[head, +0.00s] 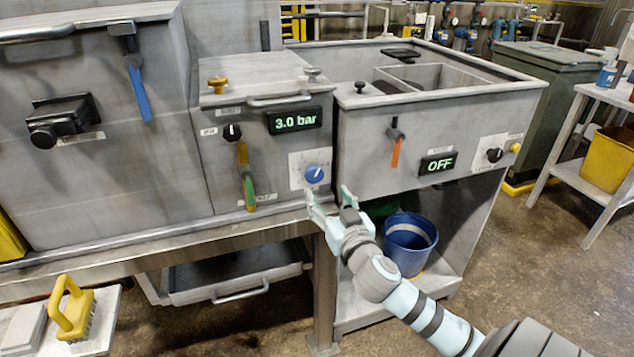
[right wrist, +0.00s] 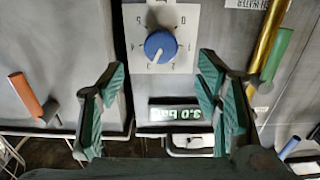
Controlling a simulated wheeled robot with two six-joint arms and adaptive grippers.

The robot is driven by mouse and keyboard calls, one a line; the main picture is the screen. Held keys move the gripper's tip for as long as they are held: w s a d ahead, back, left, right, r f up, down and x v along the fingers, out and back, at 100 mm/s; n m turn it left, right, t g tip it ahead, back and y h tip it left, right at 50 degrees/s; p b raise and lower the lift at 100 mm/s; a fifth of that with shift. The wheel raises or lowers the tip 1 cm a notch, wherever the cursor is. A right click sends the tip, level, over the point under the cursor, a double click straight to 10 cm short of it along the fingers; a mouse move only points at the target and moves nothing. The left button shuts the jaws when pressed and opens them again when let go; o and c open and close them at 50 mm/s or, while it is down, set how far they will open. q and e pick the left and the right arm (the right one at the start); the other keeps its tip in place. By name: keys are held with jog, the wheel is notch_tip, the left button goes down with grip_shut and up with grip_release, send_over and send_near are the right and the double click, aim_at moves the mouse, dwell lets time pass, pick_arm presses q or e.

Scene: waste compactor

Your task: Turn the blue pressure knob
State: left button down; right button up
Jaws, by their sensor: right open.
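The blue pressure knob (head: 314,174) sits on a white dial plate (head: 296,171) on the front of the middle grey unit, below a display (head: 295,120) reading 3.0 bar. In the right wrist view the knob (right wrist: 160,46) is upside down, ringed by marks, its pale pointer line slanting toward the display (right wrist: 176,113). My right gripper (head: 328,195) is open and empty, just below the knob in the head view. In the right wrist view its fingers (right wrist: 161,82) are spread to either side of the knob's line; neither touches it. My left gripper is not in view.
To the right are an orange-handled lever (head: 396,150) and an OFF display (head: 437,164). A blue bucket (head: 409,245) stands on the shelf below.

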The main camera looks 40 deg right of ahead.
aim_at(316, 177)
jog(key=x, duration=0.8)
jog(key=shift+w+f+b, duration=0.1)
jog(key=shift+w+b, duration=0.25)
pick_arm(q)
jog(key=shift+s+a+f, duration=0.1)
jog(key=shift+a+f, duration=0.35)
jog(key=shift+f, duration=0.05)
pick_arm(e)
jog(key=c, duration=1.1)
jog(key=n+p, duration=0.1)
jog(key=n, duration=0.1)
jog(key=n+p, duration=0.2)
jog(key=shift+d+r, duration=0.1)
jog(key=shift+r, duration=0.2)
jog(key=shift+c, duration=0.2)
jog(key=shift+f+n+p, duration=0.15)
jog(key=shift+n+p, duration=0.2)
jog(key=shift+n, duration=0.25)
jog(key=shift+f, duration=0.1)
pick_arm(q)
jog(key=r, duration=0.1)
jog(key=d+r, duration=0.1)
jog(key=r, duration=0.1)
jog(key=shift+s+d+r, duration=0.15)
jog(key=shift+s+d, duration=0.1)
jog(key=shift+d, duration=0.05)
